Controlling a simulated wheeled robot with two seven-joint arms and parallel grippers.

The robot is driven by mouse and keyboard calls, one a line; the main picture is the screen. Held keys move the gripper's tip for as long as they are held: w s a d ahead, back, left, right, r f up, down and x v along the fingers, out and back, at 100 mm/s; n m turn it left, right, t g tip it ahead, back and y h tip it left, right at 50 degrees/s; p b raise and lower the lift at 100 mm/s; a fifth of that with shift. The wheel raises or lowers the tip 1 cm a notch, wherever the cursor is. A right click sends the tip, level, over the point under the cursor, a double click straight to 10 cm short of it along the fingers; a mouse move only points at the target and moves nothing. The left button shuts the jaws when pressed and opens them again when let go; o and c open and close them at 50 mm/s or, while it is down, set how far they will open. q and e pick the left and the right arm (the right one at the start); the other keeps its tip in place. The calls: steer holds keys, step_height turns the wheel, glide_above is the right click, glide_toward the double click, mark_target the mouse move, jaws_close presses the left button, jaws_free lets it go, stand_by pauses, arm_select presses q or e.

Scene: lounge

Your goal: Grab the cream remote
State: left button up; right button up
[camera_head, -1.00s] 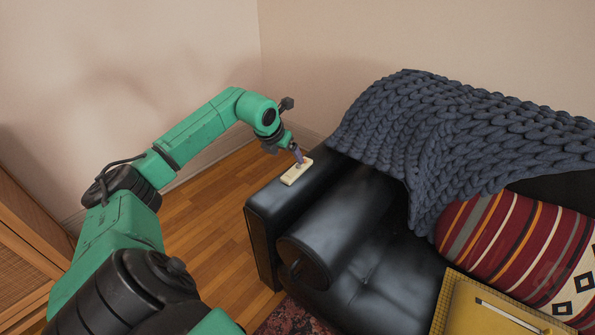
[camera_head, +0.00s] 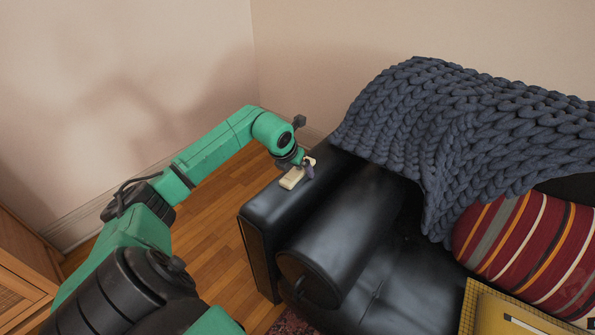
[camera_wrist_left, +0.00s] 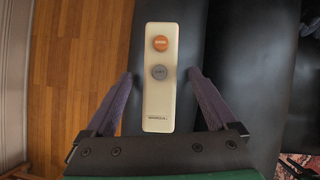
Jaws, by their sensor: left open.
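The cream remote (camera_head: 291,179) lies on the black leather armrest of the sofa. In the left wrist view the cream remote (camera_wrist_left: 159,100) shows an orange button above a grey one, and its long axis runs up the picture. My left gripper (camera_head: 309,170) is at the remote and hides part of it in the head view. In the left wrist view my left gripper (camera_wrist_left: 160,76) is open, with one purple finger on each side of the remote and a gap to each. My right gripper is not in view.
The armrest (camera_head: 268,214) belongs to a black sofa. A chunky blue knitted blanket (camera_head: 455,125) drapes over its back, close to the remote. A striped cushion (camera_head: 530,245) and a yellow item (camera_head: 505,315) lie on the seat. Wooden floor (camera_head: 215,235) is left of the armrest.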

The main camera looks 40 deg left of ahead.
arm_select(q)
steer(key=shift+d+r, duration=0.1)
steer(key=shift+c, duration=0.2)
steer(key=c, duration=1)
jaws_close()
